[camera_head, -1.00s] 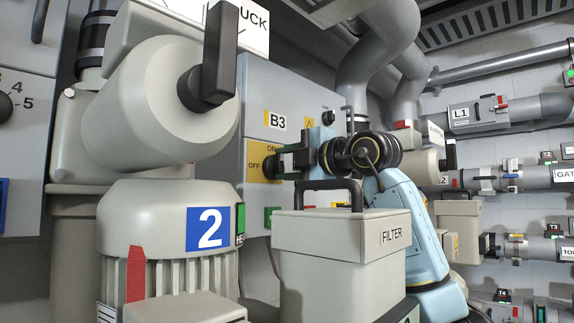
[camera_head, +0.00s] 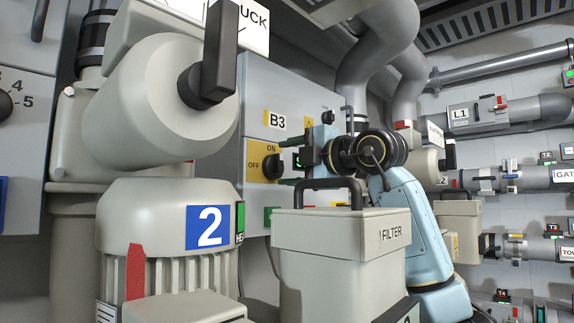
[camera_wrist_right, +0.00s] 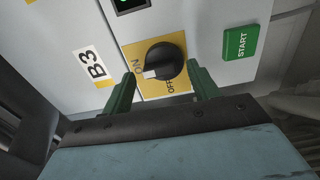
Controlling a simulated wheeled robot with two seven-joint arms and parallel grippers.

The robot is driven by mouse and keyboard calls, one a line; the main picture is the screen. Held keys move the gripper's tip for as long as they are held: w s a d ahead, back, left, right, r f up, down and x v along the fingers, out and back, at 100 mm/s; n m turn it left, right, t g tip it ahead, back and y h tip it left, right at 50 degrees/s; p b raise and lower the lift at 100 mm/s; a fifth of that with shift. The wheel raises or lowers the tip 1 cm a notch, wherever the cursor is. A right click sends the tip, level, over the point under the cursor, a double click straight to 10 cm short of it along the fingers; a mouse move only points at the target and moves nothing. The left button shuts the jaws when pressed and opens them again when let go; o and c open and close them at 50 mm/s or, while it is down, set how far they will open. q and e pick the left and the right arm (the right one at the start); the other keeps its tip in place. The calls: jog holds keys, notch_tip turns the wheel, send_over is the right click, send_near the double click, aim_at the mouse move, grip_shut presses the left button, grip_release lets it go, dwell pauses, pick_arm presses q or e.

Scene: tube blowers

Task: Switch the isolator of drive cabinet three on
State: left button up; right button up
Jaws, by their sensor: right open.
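The isolator is a black rotary knob (camera_head: 271,167) on a yellow ON/OFF plate (camera_head: 256,155) on the grey cabinet marked B3 (camera_head: 277,120). In the right wrist view, the knob (camera_wrist_right: 168,58) has its white pointer mark toward the ON label. My right gripper (camera_head: 285,167) is open, its dark green fingers just off the plate, to the right of the knob in the head view. In the wrist view my right gripper's (camera_wrist_right: 160,76) fingers lie on either side of the knob, apart from it and holding nothing. My left gripper is not in view.
A green START button (camera_wrist_right: 240,43) sits beside the plate. A FILTER box (camera_head: 340,250) with a black handle stands below my right arm. A large motor (camera_head: 165,215) marked 2 and a valve with a black lever (camera_head: 219,50) stand at left. Pipes fill the right.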

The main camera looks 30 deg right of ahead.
jog(key=b+v, duration=0.2)
jog(key=v, duration=1)
jog(key=shift+s+d+b, duration=0.15)
jog(key=shift+s+b, duration=0.05)
jog(key=shift+b, duration=0.2)
